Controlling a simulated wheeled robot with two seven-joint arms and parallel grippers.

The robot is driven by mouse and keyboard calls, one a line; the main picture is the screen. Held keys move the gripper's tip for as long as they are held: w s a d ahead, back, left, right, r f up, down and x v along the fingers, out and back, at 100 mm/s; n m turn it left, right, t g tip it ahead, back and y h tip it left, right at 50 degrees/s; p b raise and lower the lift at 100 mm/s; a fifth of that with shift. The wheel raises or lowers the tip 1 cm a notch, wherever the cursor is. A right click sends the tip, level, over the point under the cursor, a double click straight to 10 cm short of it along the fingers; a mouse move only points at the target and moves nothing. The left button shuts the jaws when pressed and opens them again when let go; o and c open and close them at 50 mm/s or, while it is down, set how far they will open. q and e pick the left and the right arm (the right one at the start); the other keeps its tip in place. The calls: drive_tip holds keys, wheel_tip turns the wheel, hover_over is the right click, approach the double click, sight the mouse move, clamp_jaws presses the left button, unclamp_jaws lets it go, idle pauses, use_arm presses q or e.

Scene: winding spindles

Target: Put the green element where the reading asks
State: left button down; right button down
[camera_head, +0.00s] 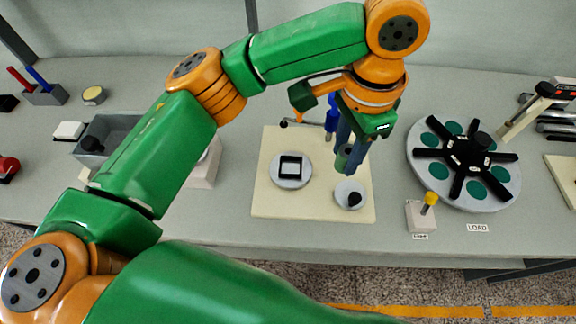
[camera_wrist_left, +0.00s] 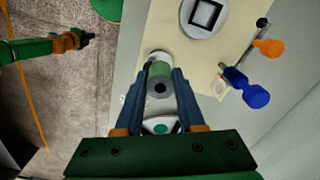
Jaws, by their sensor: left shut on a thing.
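My left gripper (camera_head: 348,163) is shut on the green element (camera_wrist_left: 160,78), a short green cylinder with a dark round hole in its end. In the head view the green element (camera_head: 343,153) is partly hidden by the blue fingers. It is held over the cream board (camera_head: 265,200), close to a small pale disc (camera_head: 342,187) with a dark piece on it. I cannot tell whether it touches anything. A larger disc with a black square frame (camera_head: 291,169) is to its left.
A round turntable (camera_head: 430,187) with teal spots and a black spoked hub stands at right, near a LOAD label (camera_head: 478,227). A small block with a yellow-topped lever (camera_head: 421,215) stands in front. Blue (camera_wrist_left: 256,96) and orange (camera_wrist_left: 270,47) knobs are behind the gripper. A grey bin (camera_head: 92,145) is at left.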

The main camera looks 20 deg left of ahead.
use_arm(q)
drive_tip(key=d+m, duration=0.2)
drive_tip(key=p, duration=0.2)
hover_over(290, 169)
wheel_tip(290, 169, down, 10)
drive_tip(key=shift+a+r, duration=0.15)
wheel_tip(290, 169, down, 3)
drive_tip(key=shift+r, duration=0.2)
drive_tip(key=shift+w+f, duration=0.1)
drive_tip(key=shift+f, duration=0.15)
